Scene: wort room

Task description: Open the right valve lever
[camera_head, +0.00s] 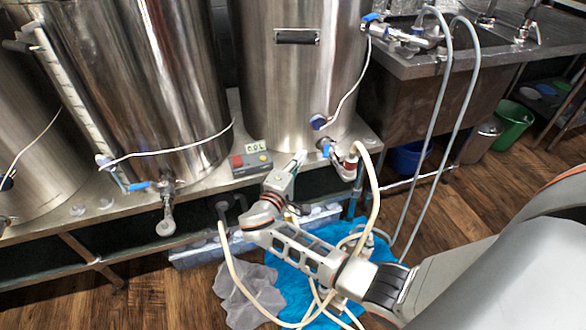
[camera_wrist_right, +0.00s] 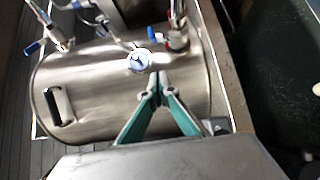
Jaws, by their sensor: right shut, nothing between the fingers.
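The right valve (camera_head: 340,160) sits low on the front of the right steel tank, with a short blue lever (camera_head: 325,147) and a red fitting with a hose. In the right wrist view the blue lever (camera_wrist_right: 153,33) shows beside the valve body (camera_wrist_right: 178,40), beyond the fingertips. My right gripper (camera_head: 298,158) is just left of the lever, seemingly apart from it. In the wrist view its green-sided fingers (camera_wrist_right: 156,93) come together at the tips, shut and empty, in front of the tank. My left gripper is not in view.
A blue-ended probe (camera_head: 318,122) with a cable sits above the valve. A control box (camera_head: 250,163) with a red button stands on the bench left of my gripper. Another valve with a blue lever (camera_head: 138,186) is on the middle tank. Loose hoses (camera_head: 374,200) hang right of the right valve.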

